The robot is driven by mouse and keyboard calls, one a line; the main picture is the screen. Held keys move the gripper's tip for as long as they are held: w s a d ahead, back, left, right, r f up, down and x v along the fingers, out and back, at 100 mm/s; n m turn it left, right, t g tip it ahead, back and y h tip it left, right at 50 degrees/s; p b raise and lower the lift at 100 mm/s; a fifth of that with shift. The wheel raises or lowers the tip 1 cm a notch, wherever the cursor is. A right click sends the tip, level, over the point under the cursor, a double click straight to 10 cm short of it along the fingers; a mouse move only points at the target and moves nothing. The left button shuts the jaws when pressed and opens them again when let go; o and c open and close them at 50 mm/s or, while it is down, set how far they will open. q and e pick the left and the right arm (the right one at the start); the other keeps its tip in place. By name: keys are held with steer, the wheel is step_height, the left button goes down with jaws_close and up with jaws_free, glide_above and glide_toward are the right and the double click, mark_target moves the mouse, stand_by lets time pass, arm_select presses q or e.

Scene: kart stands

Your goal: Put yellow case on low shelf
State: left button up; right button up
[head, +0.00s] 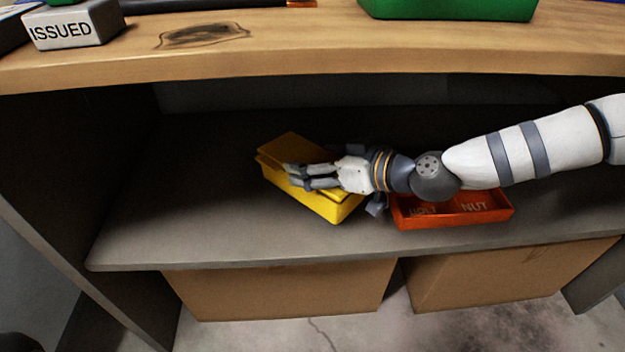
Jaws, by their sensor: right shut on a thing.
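The yellow case (325,206) is on the grey low shelf (200,232), or just above it; I cannot tell which. It sits left of the middle, at an angle, with its lid side up. My right gripper (300,176) reaches in from the right and is shut on the yellow case, its fingers across the top and near side. The hand hides the right part of the case. My left gripper is not in view.
An orange-red tray (455,221) with lettering sits on the shelf just right of the case, partly under my arm. The wooden top (300,62) overhangs the shelf. Cardboard boxes (280,292) stand below. The shelf's left part is clear.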

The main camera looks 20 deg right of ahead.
steer(key=f, duration=0.1)
steer(key=f+b, duration=0.1)
steer(key=f, duration=0.2)
steer(key=shift+w+a+b, duration=0.2)
steer(key=shift+w+b, duration=0.1)
steer(key=shift+b, duration=0.05)
steer(key=shift+r, duration=0.2)
steer(key=shift+f, duration=0.15)
steer(key=o, duration=2)
steer(key=shift+c, duration=0.2)
